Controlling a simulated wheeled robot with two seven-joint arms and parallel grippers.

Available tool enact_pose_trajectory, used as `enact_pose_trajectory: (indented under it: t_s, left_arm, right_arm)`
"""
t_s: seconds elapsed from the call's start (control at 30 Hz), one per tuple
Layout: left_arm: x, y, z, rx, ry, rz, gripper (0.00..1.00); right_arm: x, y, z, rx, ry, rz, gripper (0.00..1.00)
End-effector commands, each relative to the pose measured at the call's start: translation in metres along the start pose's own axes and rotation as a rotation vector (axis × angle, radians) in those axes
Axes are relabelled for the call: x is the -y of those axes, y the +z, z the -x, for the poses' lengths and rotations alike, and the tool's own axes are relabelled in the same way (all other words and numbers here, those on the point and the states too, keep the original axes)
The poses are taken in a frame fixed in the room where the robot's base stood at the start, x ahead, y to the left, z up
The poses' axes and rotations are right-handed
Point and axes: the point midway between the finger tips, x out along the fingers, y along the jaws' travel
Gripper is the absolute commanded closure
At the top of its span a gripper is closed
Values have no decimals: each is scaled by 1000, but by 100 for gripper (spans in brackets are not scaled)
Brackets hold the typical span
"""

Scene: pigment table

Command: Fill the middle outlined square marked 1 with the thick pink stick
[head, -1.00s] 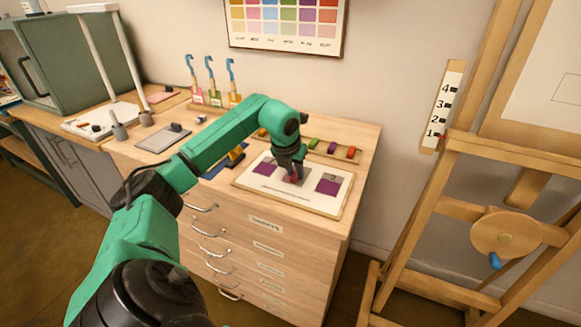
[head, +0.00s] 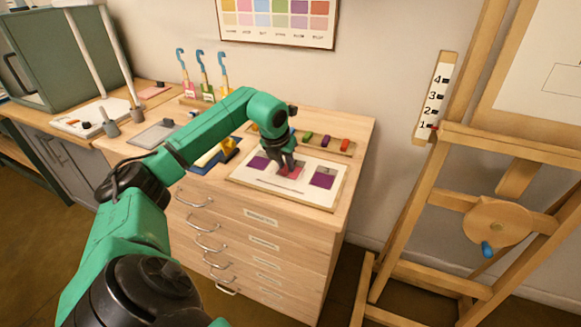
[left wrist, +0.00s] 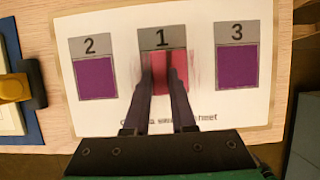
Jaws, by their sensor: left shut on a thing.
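The white sheet (head: 250,182) lies on the wooden cabinet top. In the left wrist view, its outlined squares sit under grey labels. The middle square marked 1 (left wrist: 181,75) shows pink colour, partly covered by my fingers. The squares marked 2 (left wrist: 97,78) and 3 (left wrist: 237,67) are evenly purple. My left gripper (head: 288,162) is over the middle square, its fingers (left wrist: 161,62) close together and shut on the stick. The stick is mostly hidden between the fingers, and whether its tip touches the sheet is hard to tell. My right gripper is not in view.
Behind the sheet, a wooden rack holds green (head: 307,135), purple (head: 325,141) and red (head: 345,145) sticks. Left of the sheet lies a blue mat with a yellow-and-black tool (head: 228,150). A wooden easel (head: 440,200) stands at the right.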

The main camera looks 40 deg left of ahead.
Motion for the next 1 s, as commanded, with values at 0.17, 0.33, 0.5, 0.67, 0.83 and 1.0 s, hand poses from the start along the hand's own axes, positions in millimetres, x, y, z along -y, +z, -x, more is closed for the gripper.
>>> enact_pose_trajectory:
  t_s: [0.17, 0.33, 0.5, 0.67, 0.83, 1.0]
  left_arm:
    - [-17, -1, -3, -1, 4, 2, 100]
    - [-23, 0, 0, 0, 1, 0, 100]
    - [-22, 0, 1, 1, 1, 0, 100]
    - [-22, 7, 16, 2, 0, 0, 100]
    - [-22, 16, 37, 2, 0, 1, 100]
    - [-22, 24, 57, 2, 0, 1, 100]
  right_arm:
    - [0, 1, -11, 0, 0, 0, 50]
    - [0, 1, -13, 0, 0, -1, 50]
    - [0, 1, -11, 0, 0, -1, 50]
    - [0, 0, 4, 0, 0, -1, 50]
    - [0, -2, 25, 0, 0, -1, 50]
    - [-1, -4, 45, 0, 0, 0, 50]
